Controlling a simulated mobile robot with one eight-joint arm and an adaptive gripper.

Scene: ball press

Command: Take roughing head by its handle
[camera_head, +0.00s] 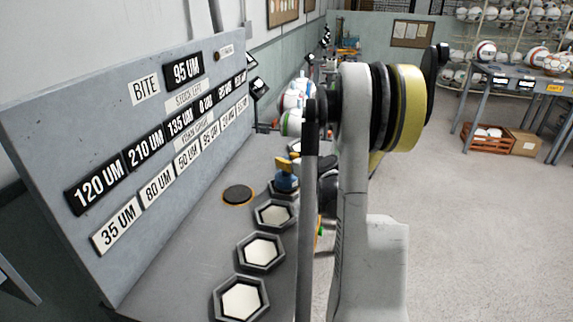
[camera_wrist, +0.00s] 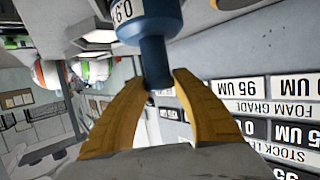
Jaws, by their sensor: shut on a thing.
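The roughing head seems to be the blue tool in the wrist view, with a narrow blue handle (camera_wrist: 155,62) and a wider body bearing a white label, cut off by the top edge. My gripper (camera_wrist: 163,84) has its two yellow fingers closed on the end of that handle.
A slanted label board (camera_head: 120,150) rises along the left. Open floor (camera_head: 480,240) lies to the right.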

